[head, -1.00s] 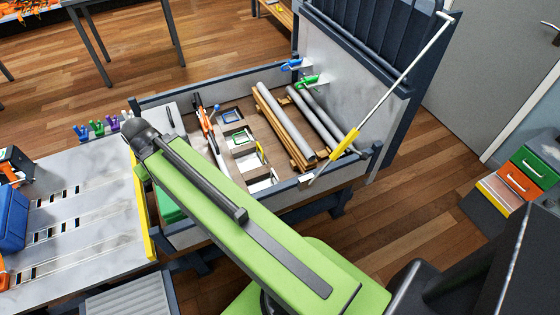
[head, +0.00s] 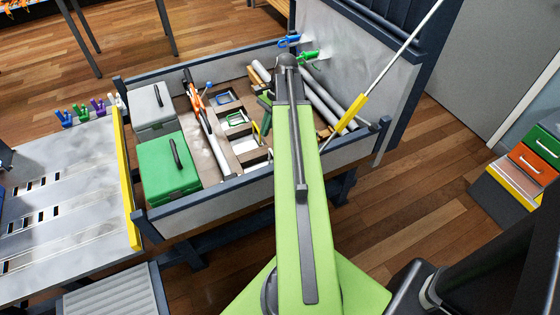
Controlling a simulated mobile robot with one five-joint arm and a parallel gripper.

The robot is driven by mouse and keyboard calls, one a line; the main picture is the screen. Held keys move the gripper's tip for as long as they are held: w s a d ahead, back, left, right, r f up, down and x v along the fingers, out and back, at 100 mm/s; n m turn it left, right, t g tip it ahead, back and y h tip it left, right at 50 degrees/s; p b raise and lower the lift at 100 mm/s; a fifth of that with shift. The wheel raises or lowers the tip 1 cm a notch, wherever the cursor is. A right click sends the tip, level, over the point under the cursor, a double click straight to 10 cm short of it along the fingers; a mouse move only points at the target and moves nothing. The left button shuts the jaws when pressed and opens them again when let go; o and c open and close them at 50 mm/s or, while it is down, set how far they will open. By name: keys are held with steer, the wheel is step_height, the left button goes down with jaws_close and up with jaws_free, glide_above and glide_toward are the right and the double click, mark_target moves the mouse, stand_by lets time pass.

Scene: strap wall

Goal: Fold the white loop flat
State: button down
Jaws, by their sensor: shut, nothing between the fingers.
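A small white piece (head: 117,101) stands at the right end of a row of coloured pieces on the far edge of the left table. It is too small to tell if it is the white loop or whether it is folded. A blue piece (head: 289,41) and a green piece (head: 307,56) stick out from the grey upright panel (head: 345,65). No white loop is clear on that panel, part of which my arm may hide. My green arm reaches over the bin to the panel's foot. My gripper does not show; it is beyond or behind the arm.
A walled bin (head: 240,185) holds a green case (head: 168,168), a grey case (head: 150,106), pipes (head: 325,100) and small trays. A pole with a yellow sleeve (head: 351,114) slants across the right side. Wooden floor (head: 430,175) is clear at right.

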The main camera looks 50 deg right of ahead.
steer(key=s+d+f+m+t+b, duration=0.1)
steer(key=s+d+f+m, duration=0.1)
steer(key=s+d+m, duration=0.2)
steer(key=s+d, duration=0.1)
steer(key=d, duration=0.2)
steer(key=shift+s+d+y, duration=0.25)
steer(key=shift+d+y, duration=0.05)
steer(key=shift+f, duration=0.1)
steer(key=b+x, duration=0.9)
steer(key=x, duration=0.1)
steer(key=shift+d, duration=0.15)
steer(key=shift+f+b, duration=0.1)
steer(key=shift+b, duration=0.2)
steer(key=shift+w, duration=0.1)
steer(key=shift+a+r, duration=0.2)
